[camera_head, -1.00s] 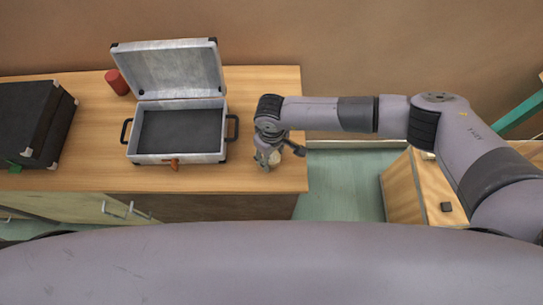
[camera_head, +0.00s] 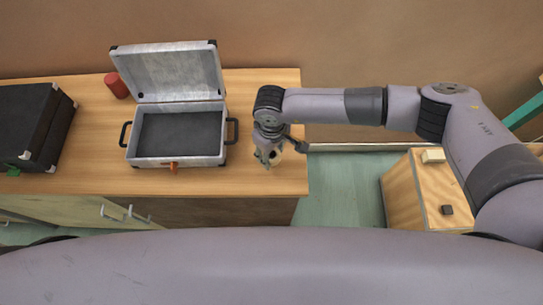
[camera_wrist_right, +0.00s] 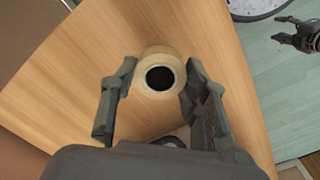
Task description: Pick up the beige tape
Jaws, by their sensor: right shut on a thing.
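The beige tape (camera_wrist_right: 160,55) is a round roll with a dark hole. In the right wrist view it sits between the two fingers of my right gripper (camera_wrist_right: 157,88), which is shut on it. In the head view, my right gripper (camera_head: 267,161) points down at the right end of the wooden table (camera_head: 90,181), and mostly hides the tape. The roll is at the tabletop; I cannot tell whether it is clear of the wood. My left gripper (camera_wrist_right: 283,32) shows small at the upper right of the right wrist view, its fingers apart, away from the tape.
An open silver case (camera_head: 180,159) stands left of my right gripper. A red cylinder (camera_head: 117,85) and a black case (camera_head: 38,125) are farther left. A wooden box (camera_head: 408,190) with small items on top stands right of the table, across a floor gap.

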